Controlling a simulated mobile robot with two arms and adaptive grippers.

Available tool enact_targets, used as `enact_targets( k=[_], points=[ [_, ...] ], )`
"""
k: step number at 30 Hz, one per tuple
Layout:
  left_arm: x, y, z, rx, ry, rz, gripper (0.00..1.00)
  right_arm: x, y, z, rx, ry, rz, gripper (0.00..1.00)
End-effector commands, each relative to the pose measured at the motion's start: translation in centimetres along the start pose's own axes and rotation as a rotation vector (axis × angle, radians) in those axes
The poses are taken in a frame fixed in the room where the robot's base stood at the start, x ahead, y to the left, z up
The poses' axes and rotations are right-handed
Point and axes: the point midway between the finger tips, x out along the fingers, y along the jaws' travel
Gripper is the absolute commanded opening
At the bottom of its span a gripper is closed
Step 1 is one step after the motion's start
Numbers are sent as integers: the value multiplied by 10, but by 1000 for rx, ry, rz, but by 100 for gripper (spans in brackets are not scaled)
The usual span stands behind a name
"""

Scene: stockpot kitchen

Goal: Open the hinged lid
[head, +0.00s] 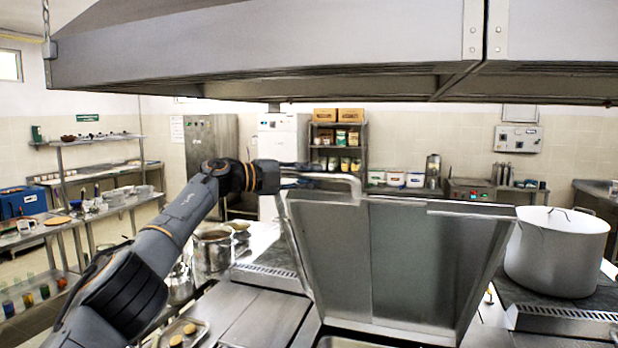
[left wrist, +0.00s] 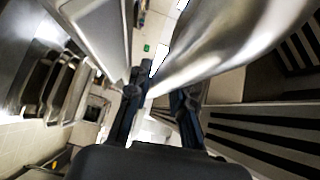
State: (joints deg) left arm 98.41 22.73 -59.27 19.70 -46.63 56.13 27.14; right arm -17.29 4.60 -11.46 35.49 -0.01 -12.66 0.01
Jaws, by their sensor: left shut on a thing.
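The hinged lid (head: 410,262) is a large steel panel, raised and standing steeply, with its inner face toward the head camera. Its lower edge meets the steel cooking unit at the bottom of the view. A bent metal bar handle (head: 335,178) runs along its top left. My left gripper (head: 298,168) is shut on this handle at its left end. In the left wrist view, the handle (left wrist: 225,45) is a shiny tube close to the fingers (left wrist: 157,105). The exact finger contact is hard to see. My right gripper is not in view.
A big white stockpot (head: 556,255) stands to the right of the lid. A smaller steel pot (head: 213,252) stands to the left. A wide extractor hood (head: 270,50) hangs above the lid. Shelves and counters line the back wall.

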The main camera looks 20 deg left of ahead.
Motion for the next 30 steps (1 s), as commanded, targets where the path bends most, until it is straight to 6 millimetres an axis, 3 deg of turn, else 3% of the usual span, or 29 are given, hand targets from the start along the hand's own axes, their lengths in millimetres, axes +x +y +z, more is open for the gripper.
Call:
enact_targets(
  k=[6,7,10,23,30],
  points=[
    [1,4,0,0,0,6,0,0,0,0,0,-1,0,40],
    [1,4,0,0,1,6,27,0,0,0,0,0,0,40],
    [0,3,0,0,1,5,45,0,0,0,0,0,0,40],
    [-1,2,1,0,0,3,45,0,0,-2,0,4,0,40],
    [-19,2,3,2,-1,2,45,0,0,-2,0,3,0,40]
  ],
)
